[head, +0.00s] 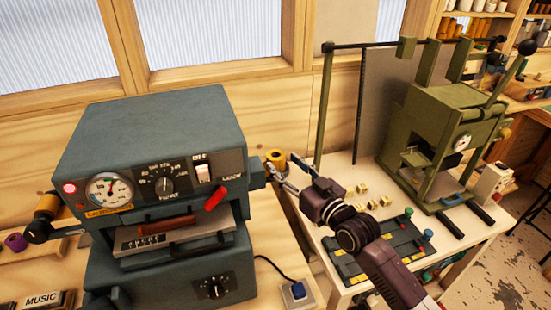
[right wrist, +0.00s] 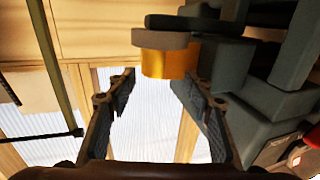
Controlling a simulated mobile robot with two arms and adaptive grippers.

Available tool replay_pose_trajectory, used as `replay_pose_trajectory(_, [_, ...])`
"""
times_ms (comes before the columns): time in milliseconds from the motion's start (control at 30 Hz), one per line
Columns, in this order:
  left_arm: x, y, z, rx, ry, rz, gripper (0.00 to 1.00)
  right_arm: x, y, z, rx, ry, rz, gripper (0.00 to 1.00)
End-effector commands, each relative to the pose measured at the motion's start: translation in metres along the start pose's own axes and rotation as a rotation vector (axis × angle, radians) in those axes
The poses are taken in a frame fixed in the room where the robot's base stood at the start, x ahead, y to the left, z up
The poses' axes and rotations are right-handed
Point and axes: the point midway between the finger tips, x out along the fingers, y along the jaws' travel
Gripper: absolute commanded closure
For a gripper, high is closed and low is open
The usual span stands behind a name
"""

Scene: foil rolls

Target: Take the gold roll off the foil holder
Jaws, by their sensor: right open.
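A gold roll (head: 276,156) sits on the foil holder at the right side of the grey-blue hot-stamping machine (head: 150,120). In the right wrist view the gold roll (right wrist: 168,64) hangs below a brownish disc of the holder (right wrist: 165,39). My right gripper (head: 284,173) is open and empty, with its fingers pointing at the roll. In the right wrist view its fingertips (right wrist: 155,83) spread to either side of the roll's lower end; I cannot tell whether they touch it. My left gripper is not in view.
A green press (head: 440,130) stands on the white table to the right, with small brass blocks (head: 362,188) and a dark green tray (head: 375,250). A wooden wall with windows stands behind.

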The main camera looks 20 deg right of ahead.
Motion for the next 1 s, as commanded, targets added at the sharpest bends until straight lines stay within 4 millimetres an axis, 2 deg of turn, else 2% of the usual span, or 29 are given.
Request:
replay_pose_trajectory(33, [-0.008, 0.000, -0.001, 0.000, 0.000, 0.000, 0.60, 0.008, 0.001, -0.005, 0.001, 0.000, 0.000, 0.53])
replay_pose_trajectory(233, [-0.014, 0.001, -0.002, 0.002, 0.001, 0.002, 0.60, 0.029, 0.001, -0.003, 0.001, 0.000, -0.001, 0.53])
replay_pose_trajectory(567, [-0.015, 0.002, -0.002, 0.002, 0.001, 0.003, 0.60, 0.034, 0.001, 0.000, -0.001, -0.001, -0.001, 0.53])
replay_pose_trajectory(900, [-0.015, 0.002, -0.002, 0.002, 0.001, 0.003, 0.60, 0.034, 0.001, 0.000, -0.001, -0.001, -0.001, 0.88])
replay_pose_trajectory(1000, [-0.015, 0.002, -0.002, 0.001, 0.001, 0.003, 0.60, 0.034, 0.001, -0.001, -0.001, 0.001, -0.001, 0.89])
